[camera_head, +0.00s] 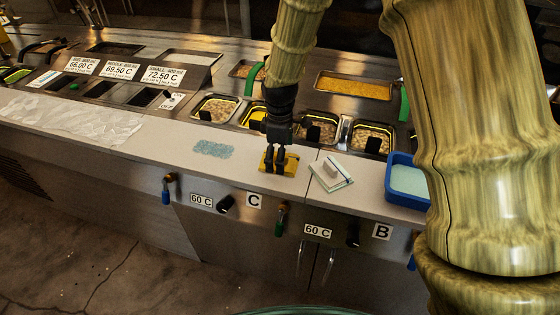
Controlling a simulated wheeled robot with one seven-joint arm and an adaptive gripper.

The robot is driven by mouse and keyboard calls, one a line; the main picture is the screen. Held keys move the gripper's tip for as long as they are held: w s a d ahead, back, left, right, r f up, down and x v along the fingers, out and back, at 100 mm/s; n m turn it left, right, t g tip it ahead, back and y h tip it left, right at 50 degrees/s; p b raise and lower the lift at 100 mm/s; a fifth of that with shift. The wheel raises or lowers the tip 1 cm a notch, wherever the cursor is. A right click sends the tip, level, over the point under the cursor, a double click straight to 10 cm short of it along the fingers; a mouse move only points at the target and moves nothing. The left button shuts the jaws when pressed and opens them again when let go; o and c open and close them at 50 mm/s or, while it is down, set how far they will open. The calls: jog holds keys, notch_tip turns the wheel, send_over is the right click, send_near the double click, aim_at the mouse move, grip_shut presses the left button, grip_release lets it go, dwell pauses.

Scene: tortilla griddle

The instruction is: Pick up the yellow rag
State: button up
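The yellow rag (291,167) lies on the pale counter strip near its front edge, roughly in the middle of the picture. My gripper (274,170) points straight down over the rag, with its dark fingertips at or just above the cloth. The fingers cover the middle of the rag, and yellow shows on both sides of them. The two fingers look slightly apart, but it is too small to tell whether they pinch cloth.
Right of the rag lie a white-and-green notepad or cloth (341,179) and a blue tub (397,185). A blue-grey patch (213,149) and crumpled white sheets (75,120) lie left on the counter (160,142). Food pans, including one of yellow food (353,86), stand behind.

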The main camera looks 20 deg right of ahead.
jog(key=shift+s, duration=0.1)
grip_shut()
dwell(0.5)
